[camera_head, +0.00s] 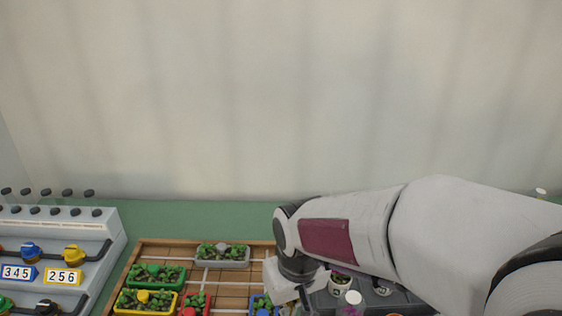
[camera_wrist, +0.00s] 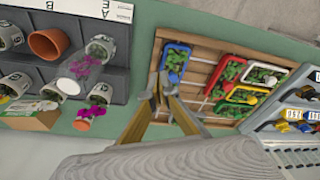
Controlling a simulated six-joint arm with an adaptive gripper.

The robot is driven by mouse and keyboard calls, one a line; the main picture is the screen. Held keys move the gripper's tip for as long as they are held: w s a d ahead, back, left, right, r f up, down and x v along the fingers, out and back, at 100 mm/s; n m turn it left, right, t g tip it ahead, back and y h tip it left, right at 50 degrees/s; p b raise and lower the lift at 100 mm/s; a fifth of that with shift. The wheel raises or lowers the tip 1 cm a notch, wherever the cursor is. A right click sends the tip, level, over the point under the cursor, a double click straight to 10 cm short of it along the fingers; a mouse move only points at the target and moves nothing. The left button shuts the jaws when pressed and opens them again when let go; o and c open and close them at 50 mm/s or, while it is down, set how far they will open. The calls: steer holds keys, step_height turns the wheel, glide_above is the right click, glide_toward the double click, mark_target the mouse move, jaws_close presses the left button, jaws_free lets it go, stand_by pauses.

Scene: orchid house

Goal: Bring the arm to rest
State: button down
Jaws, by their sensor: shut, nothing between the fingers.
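My gripper (camera_wrist: 164,88) is shut and empty in the wrist view. Its two tan fingers converge just above the left edge of a slatted wooden tray (camera_wrist: 204,72). In the head view my arm reaches in from the right and bends down at the wrist, and the fingertips are not clear there. The tray also shows in the head view (camera_head: 232,276). It holds small planters of green plants: blue (camera_wrist: 176,60), white (camera_wrist: 205,63), red (camera_wrist: 232,68), yellow (camera_wrist: 243,96) and green (camera_wrist: 264,75).
A dark grey rack (camera_wrist: 75,30) with several pots, one terracotta (camera_wrist: 48,42), stands left in the wrist view. A clear vessel (camera_wrist: 75,73) and pink flowers are near it. A grey console (camera_head: 60,228) with knobs and number plates stands left in the head view.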

steer(key=s+d+r+m+t, duration=0.2)
steer(key=s+d+r, duration=0.3)
steer(key=s+d, duration=0.2)
steer(key=s+d+r+m+t, duration=0.1)
steer(key=s+d+r+m, duration=0.1)
steer(key=s+d+r, duration=0.3)
steer(key=shift+s+d+r+m+t+h, duration=0.35)
steer(key=shift+s+d, duration=1)
steer(key=shift+d, duration=0.5)
steer(key=shift+f, duration=0.1)
stand_by(0.7)
